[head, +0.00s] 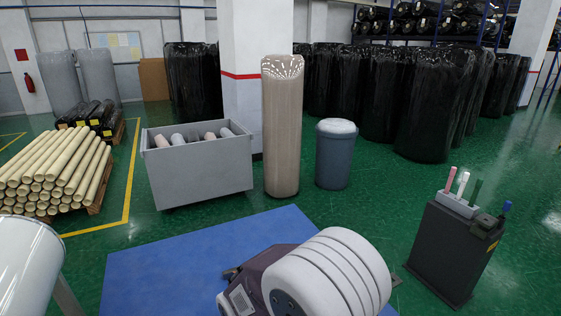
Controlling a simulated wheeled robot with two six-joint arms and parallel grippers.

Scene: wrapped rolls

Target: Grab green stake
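A dark green stake (476,192) stands upright in a light grey holder (457,205) on top of a black stand (449,255) at the right. A white stake (462,183) and a pink stake (450,179) stand to its left in the same holder. A blue-topped piece (506,207) stands to the right, apart from that holder, on the stand's right side. Neither of my grippers is in view.
A white grooved drum on a dark body (335,272) fills the bottom centre, left of the stand. A blue-grey bin (335,158), a tall beige roll (282,130) and a grey crate (202,170) stand behind. Green floor is clear around the black stand.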

